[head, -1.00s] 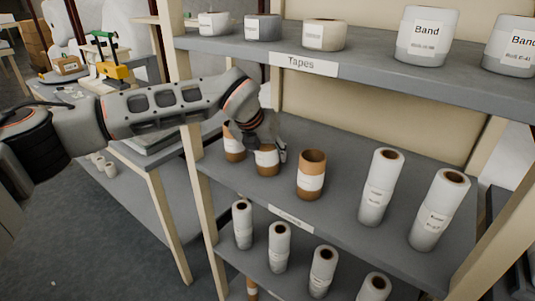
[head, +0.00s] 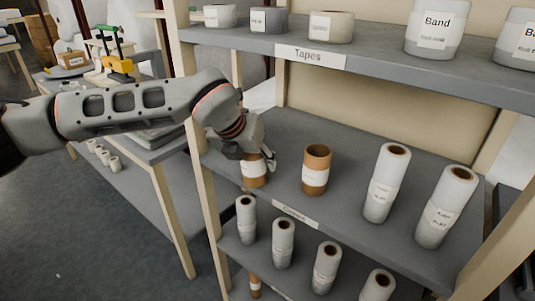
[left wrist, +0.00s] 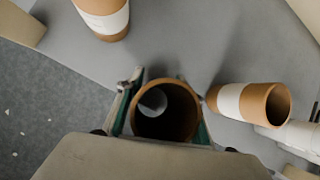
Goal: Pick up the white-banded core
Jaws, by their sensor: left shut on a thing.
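My left gripper (head: 258,158) is shut on a brown cardboard core with a white band (head: 254,172), near the front left of the middle shelf. In the left wrist view I look into the open top of this held core (left wrist: 167,112), with the gripper's fingers on either side. I cannot tell whether its base touches the shelf. A second white-banded core (head: 316,172) stands to its right and also shows in the left wrist view (left wrist: 252,101). A third white-banded core (left wrist: 104,18) shows at the upper left there; the arm hides it in the head view. My right gripper is out of view.
White rolls (head: 385,184) stand farther right on the middle shelf (head: 345,205). More rolls (head: 283,243) stand on the lower shelf. The upper shelf (head: 390,67) with band rolls lies above the arm. A wooden post (head: 205,200) is close on the left.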

